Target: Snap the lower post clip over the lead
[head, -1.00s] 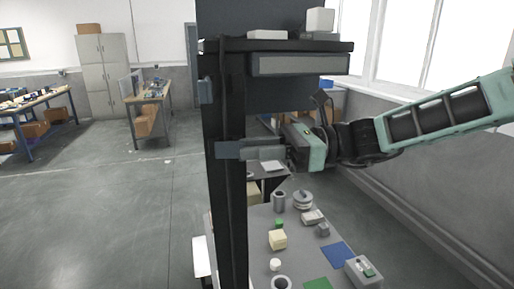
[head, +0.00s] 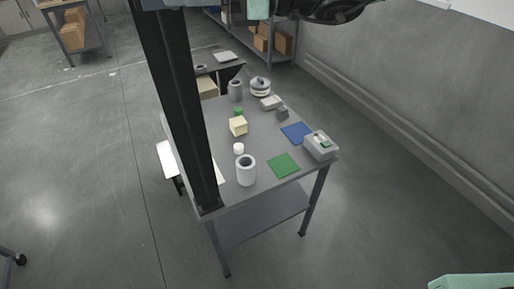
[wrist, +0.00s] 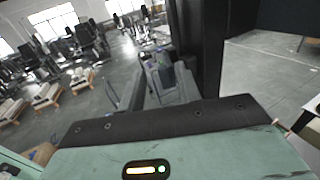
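The dark upright post (head: 178,100) rises from the left edge of the grey table in the head view. It also stands just right of my gripper's fingers in the wrist view (wrist: 201,45). My gripper (wrist: 155,80) reaches to the side of the post. A small grey-blue part with a dark purplish middle (wrist: 165,74) sits at the fingertips by the post; it may be the lower clip, but I cannot tell whether it is gripped or closed. I cannot make out the lead.
A shelf with cartons (head: 272,40) stands behind.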

